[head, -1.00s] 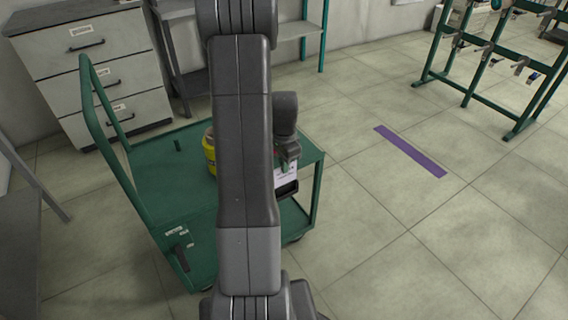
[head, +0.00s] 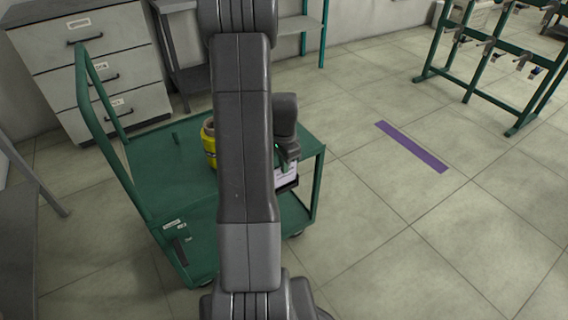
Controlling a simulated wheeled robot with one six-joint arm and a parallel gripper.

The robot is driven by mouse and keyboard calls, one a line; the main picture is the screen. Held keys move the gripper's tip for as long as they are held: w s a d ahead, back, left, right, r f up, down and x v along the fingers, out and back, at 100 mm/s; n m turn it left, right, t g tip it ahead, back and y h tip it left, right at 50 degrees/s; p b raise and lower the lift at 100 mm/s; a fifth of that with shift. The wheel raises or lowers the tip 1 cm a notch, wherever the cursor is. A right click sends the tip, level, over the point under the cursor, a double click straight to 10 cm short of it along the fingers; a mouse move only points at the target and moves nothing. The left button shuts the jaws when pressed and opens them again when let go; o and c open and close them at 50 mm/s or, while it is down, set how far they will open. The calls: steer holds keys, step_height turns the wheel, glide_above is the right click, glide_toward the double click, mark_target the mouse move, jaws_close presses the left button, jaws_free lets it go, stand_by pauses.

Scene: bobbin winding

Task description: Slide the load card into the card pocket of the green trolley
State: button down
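The green trolley (head: 165,180) stands left of centre with its tall push handle (head: 95,110) on the left. My gripper (head: 284,160) is at the trolley's right part, partly hidden by my arm. The load card (head: 285,175), white, shows just under my gripper, which appears shut on it; the fingertips are hard to make out.
A yellow spool (head: 209,143) stands on the trolley's top beside my arm. A grey drawer cabinet (head: 95,75) is behind at left. A green rack (head: 490,65) stands at the back right. A purple strip (head: 411,147) marks the open floor at right.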

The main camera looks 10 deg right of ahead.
steer(key=shift+f+b, duration=0.55)
steer(key=shift+f, duration=0.4)
steer(key=shift+f, duration=0.15)
steer(key=shift+f, duration=0.3)
steer(key=c, duration=1.5)
jaws_free()
steer(key=shift+c, duration=0.2)
steer(key=shift+r, duration=0.1)
step_height(320, 180, up, 14)
steer(key=p, duration=0.2)
steer(key=shift+p, duration=0.3)
